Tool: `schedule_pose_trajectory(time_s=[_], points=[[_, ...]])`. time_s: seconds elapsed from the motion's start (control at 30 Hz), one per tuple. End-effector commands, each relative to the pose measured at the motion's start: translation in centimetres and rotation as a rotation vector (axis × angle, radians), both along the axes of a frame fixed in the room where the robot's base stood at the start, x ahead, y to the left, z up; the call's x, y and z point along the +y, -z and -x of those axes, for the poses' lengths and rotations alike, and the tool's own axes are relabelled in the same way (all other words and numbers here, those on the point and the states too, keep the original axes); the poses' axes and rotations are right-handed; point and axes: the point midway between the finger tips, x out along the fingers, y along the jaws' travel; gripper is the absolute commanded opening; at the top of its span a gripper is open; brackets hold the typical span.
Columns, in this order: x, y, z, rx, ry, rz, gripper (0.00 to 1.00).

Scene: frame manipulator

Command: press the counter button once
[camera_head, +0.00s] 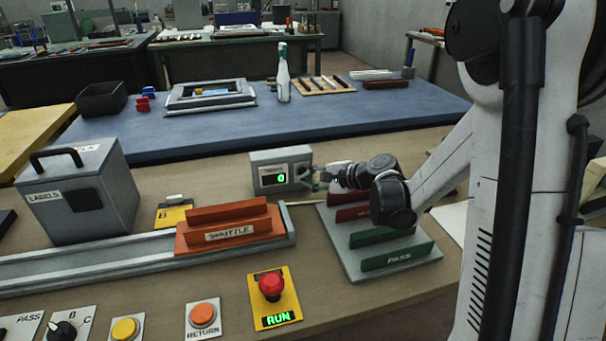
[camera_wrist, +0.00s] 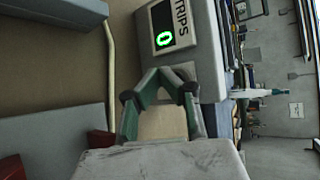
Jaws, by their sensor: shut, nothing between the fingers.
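The counter is a grey box (camera_head: 260,160) on the bench with a small dark display (camera_head: 274,179) showing a green 0. In the wrist view the counter (camera_wrist: 207,45) is tilted at the top, with its display (camera_wrist: 163,32) reading 0 and a label "TRIPS" beside it. I cannot make out its button in either view. My gripper (camera_head: 311,173) is shut and empty, just right of the box with its tips close to its right side. In the wrist view the fingers (camera_wrist: 166,75) end near the counter's lower edge. I cannot tell whether they touch it.
An orange shuttle (camera_head: 228,226) on a grey rail is in front of the counter. A rack with red and green bars (camera_head: 397,256) lies below my arm. Front controls include a red RUN button (camera_head: 271,286) and an orange RETURN button (camera_head: 203,315). A labels box (camera_head: 85,195) stands left.

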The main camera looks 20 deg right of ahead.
Motion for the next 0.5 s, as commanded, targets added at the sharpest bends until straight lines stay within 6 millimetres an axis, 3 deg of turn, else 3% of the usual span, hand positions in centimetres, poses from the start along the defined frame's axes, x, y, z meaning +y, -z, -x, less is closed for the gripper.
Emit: schedule_pose_trajectory(time_s=[0.5], points=[[-0.05,0.03,0.84,0.000,0.000,0.000,0.00]])
